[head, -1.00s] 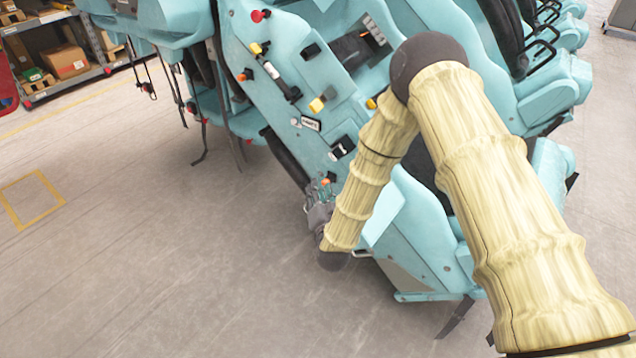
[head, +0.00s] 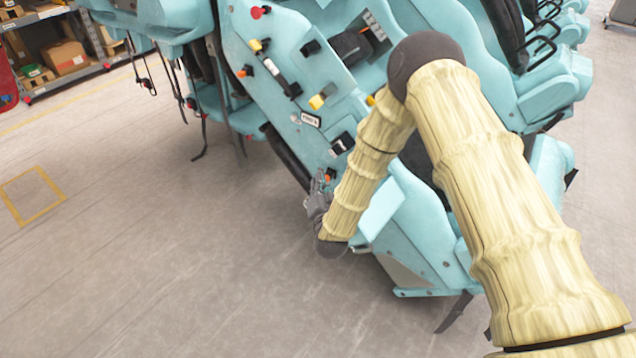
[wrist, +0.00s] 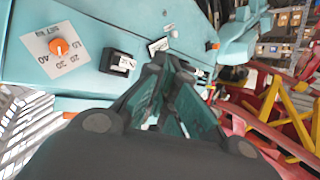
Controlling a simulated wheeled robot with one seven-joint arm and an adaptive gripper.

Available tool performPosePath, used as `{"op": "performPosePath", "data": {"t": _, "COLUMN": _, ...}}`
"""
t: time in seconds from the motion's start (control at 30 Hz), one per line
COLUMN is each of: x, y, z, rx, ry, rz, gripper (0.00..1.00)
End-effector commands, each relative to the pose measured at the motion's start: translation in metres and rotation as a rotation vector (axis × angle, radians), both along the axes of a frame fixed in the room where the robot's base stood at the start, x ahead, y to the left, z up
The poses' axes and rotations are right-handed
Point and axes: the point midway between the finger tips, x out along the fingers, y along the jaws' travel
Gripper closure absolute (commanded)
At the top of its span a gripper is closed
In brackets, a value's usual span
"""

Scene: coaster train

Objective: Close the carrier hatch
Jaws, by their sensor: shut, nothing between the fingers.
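The light blue ride carrier (head: 400,225) fills the middle of the head view. A pale blue flat panel (head: 378,213) juts out beside my forearm, low on its side; it may be the hatch, but I cannot tell for sure. My gripper (head: 322,178) is at the carrier's lower left side, partly hidden by my forearm. In the wrist view my gripper (wrist: 172,66) is shut and empty, its tips near the blue control face (wrist: 120,20). Whether the tips touch it is unclear. The face carries a dial with an orange knob (wrist: 59,47) and a black switch (wrist: 118,62).
A white label (head: 308,119) and coloured knobs line the carrier's side. Dark straps (head: 203,135) hang at its left. Red rails (wrist: 270,130) and yellow bars show at right in the wrist view. Shelving (head: 60,50) stands far left; the floor (head: 130,250) between is clear.

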Motion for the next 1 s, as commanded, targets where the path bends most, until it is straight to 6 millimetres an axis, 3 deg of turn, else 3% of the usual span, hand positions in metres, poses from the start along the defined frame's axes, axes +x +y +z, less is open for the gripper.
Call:
{"op": "performPosePath", "data": {"t": 0.03, "x": 0.000, "y": 0.000, "z": 0.000, "rx": 0.000, "ry": 0.000, "rz": 0.000, "gripper": 0.98}}
{"op": "performPosePath", "data": {"t": 0.2, "x": 0.000, "y": 0.000, "z": 0.000, "rx": 0.000, "ry": 0.000, "rz": 0.000, "gripper": 0.68}}
{"op": "performPosePath", "data": {"t": 0.63, "x": -0.006, "y": -0.001, "z": 0.000, "rx": 0.000, "ry": 0.001, "rz": 0.001, "gripper": 0.68}}
{"op": "performPosePath", "data": {"t": 1.0, "x": -0.066, "y": -0.009, "z": -0.001, "rx": 0.000, "ry": 0.003, "rz": 0.001, "gripper": 0.68}}
